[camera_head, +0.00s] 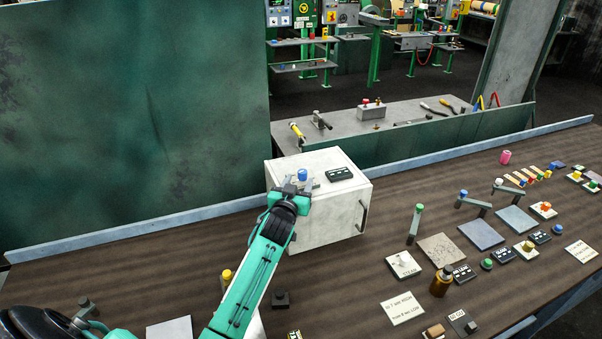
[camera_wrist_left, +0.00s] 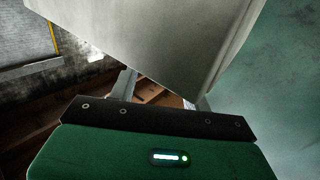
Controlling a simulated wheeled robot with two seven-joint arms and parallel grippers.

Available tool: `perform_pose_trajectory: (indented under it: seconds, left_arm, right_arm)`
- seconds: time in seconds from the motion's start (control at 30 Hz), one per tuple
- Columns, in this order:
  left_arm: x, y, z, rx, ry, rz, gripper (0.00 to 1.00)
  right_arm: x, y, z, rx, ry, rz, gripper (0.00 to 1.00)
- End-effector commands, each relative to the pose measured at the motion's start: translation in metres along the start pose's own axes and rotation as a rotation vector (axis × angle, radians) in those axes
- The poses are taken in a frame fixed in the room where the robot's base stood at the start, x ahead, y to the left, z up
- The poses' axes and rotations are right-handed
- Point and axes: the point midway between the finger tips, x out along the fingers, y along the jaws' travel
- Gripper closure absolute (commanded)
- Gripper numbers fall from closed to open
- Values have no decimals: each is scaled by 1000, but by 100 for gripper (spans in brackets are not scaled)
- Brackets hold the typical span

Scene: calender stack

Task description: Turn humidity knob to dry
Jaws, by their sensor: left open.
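A blue knob (camera_head: 303,174) stands on top of a white box (camera_head: 338,222) near the middle of the head view. No humidity or dry marking is readable, so I cannot tell for sure that this is the humidity knob. My left gripper (camera_head: 304,184) is open at the near left edge of the box top, right by the blue knob. I cannot tell whether its fingers are around the knob or in front of it. In the left wrist view the open fingers (camera_wrist_left: 163,92) show below a large pale surface, and no knob is visible. My right gripper is out of view.
A dark panel (camera_head: 340,174) lies on the box top, right of the knob. The box has a front handle (camera_head: 362,216). Knobs, plates and a brown bottle (camera_head: 442,281) crowd the table's right side. A green wall (camera_head: 130,110) rises behind at left.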

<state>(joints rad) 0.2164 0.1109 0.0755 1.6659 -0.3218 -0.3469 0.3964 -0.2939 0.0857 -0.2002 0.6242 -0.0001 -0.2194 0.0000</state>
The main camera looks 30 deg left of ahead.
Motion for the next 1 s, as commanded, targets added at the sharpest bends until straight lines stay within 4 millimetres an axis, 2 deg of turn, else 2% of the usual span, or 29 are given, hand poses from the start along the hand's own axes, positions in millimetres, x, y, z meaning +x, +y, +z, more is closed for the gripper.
perform_pose_trajectory:
  seconds: [0.1,0.3,0.67,0.9,1.0]
  left_arm:
    - [16,0,-2,0,0,-1,52]
    - [30,0,-1,0,0,0,52]
    - [33,0,0,0,1,0,52]
    - [33,0,0,0,0,0,96]
    - [33,0,0,1,0,1,96]
  right_arm:
    - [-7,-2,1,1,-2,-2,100]
    - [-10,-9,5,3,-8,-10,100]
    - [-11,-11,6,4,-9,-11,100]
    - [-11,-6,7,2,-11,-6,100]
    - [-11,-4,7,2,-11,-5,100]
